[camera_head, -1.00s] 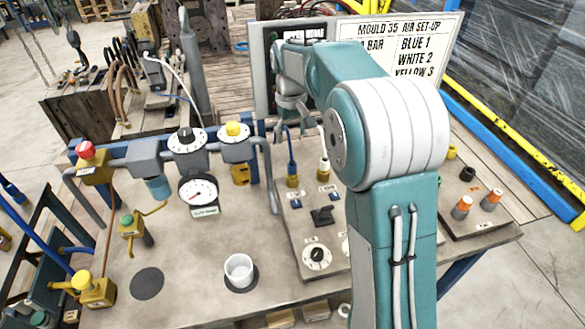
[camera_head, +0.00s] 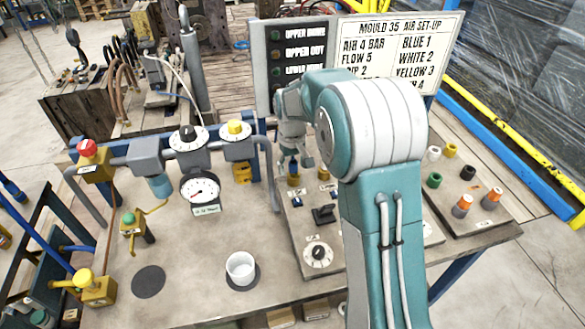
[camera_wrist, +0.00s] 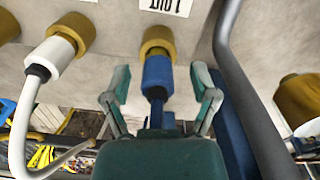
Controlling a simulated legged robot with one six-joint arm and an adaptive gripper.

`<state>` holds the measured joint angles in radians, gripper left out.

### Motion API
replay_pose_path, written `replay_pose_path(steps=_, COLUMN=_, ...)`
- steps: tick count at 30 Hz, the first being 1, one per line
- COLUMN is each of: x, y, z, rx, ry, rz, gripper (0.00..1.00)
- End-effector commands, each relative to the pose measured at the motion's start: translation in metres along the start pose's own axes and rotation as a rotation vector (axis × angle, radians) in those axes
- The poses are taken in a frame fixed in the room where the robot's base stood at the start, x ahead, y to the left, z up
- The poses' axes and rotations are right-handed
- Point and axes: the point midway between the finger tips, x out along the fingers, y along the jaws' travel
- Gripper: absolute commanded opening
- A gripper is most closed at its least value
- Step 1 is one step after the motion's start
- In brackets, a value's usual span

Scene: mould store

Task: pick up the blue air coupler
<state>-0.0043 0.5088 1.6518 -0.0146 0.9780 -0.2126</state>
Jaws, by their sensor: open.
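The blue air coupler (camera_wrist: 157,73) sits on a brass fitting (camera_wrist: 158,40) in the middle of the wrist view, with a dark blue hose at its near end. My gripper (camera_wrist: 161,84) is open, with one finger on each side of the coupler. Gaps show between the fingers and the coupler in this view. In the head view, my gripper (camera_head: 299,160) is low over the panel at the blue coupler (camera_head: 293,166), which is partly hidden by the gripper.
A white coupler (camera_wrist: 50,57) with a white hose is left of the blue one in the wrist view. A grey pipe (camera_wrist: 238,70) runs close on the right. A white cup (camera_head: 240,268) stands on the table. A set-up sign (camera_head: 397,55) rises behind my arm.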

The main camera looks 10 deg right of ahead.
Motion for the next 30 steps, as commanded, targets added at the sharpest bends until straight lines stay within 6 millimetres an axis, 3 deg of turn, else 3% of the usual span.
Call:
replay_pose_path(steps=2, x=0.000, y=0.000, z=0.000, rx=0.000, ry=0.000, rz=0.000, gripper=0.76)
replay_pose_path(steps=7, x=-0.001, y=0.000, z=0.000, rx=0.000, ry=0.000, rz=0.000, gripper=0.01)
replay_pose_path(steps=20, x=-0.002, y=0.000, z=0.000, rx=0.000, ry=0.000, rz=0.000, gripper=0.00)
replay_pose_path(steps=28, x=-0.032, y=0.001, z=-0.001, rx=0.000, ry=0.004, rz=0.001, gripper=0.00)
replay_pose_path(steps=30, x=-0.042, y=-0.003, z=0.007, rx=-0.001, ry=0.004, rz=0.001, gripper=0.00)
